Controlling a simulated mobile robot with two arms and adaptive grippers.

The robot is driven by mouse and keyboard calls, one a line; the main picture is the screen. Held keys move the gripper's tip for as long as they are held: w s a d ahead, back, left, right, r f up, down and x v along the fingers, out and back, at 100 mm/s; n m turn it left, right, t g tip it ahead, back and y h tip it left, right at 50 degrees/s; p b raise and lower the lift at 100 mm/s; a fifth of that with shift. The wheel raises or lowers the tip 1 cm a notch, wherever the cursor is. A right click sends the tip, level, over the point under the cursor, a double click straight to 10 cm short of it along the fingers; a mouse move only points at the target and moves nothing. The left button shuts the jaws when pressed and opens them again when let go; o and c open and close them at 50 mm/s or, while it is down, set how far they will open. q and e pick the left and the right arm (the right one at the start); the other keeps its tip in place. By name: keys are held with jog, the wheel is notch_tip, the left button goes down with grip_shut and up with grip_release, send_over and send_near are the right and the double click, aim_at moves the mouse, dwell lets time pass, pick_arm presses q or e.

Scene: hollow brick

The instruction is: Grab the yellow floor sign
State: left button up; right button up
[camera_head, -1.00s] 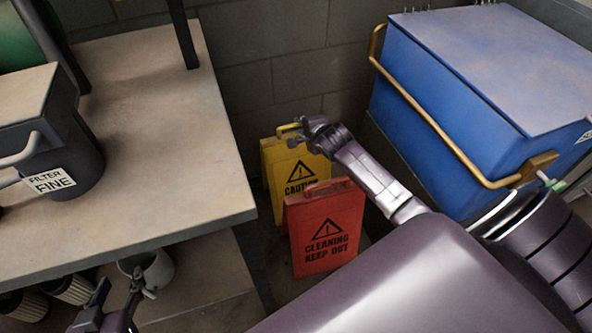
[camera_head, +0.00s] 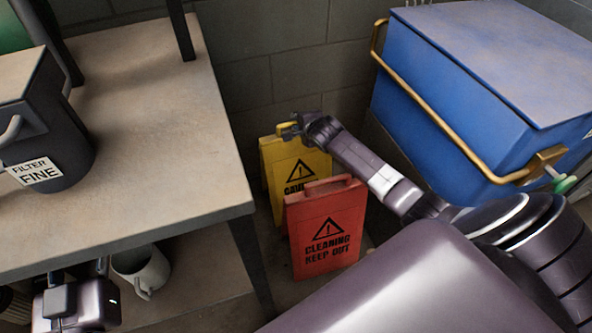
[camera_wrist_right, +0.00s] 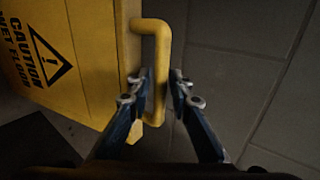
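The yellow floor sign (camera_head: 284,162) stands upright on the floor, partly hidden behind a red sign. It has a warning triangle, and in the right wrist view (camera_wrist_right: 75,55) it reads "CAUTION WET FLOOR". My right gripper (camera_head: 289,131) is at the handle on its top.
The red sign (camera_head: 325,225) reads "CLEANING KEEP OUT" and stands in front of the yellow one. A blue bin (camera_head: 450,110) with a yellow rail is at the right. The table (camera_head: 160,130) at the left bears a dark filter container (camera_head: 55,125). A white mug (camera_head: 145,270) is below.

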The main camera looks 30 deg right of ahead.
jog(key=shift+c, duration=0.5)
grip_shut()
jog(key=shift+w+r, duration=0.1)
